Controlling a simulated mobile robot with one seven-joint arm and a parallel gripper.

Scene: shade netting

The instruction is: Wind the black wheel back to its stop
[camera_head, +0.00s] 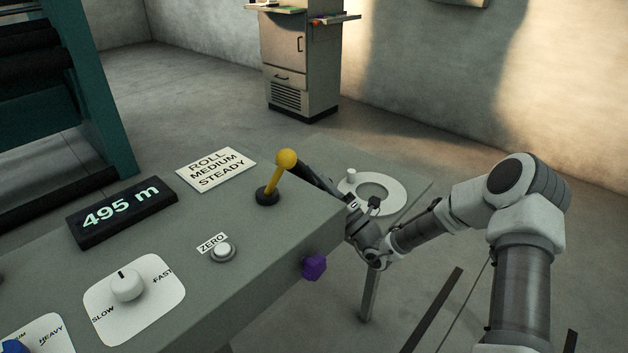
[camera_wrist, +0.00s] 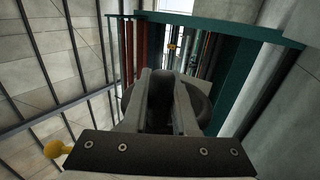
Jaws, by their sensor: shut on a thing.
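The black wheel (camera_head: 318,180) shows as a dark, narrow, slanted shape at the console's far right edge, just past the yellow lever. Most of it is hidden by the console and my gripper. In the wrist view, the dark rounded wheel (camera_wrist: 199,101) shows behind and on both sides of my fingers. My gripper (camera_head: 347,199) reaches it from the right and is shut on it. In the wrist view my fingers (camera_wrist: 161,85) stand upright in the middle, close around it. The exact contact is hidden, and I cannot tell how far the wheel is turned.
The grey console (camera_head: 245,235) carries a yellow lever (camera_head: 286,160), a display (camera_head: 122,212) reading 495 m, a zero button (camera_head: 222,251) and a white dial (camera_head: 127,285). A purple knob (camera_head: 314,266) juts from its side. A white ring (camera_head: 398,194) lies beyond my gripper.

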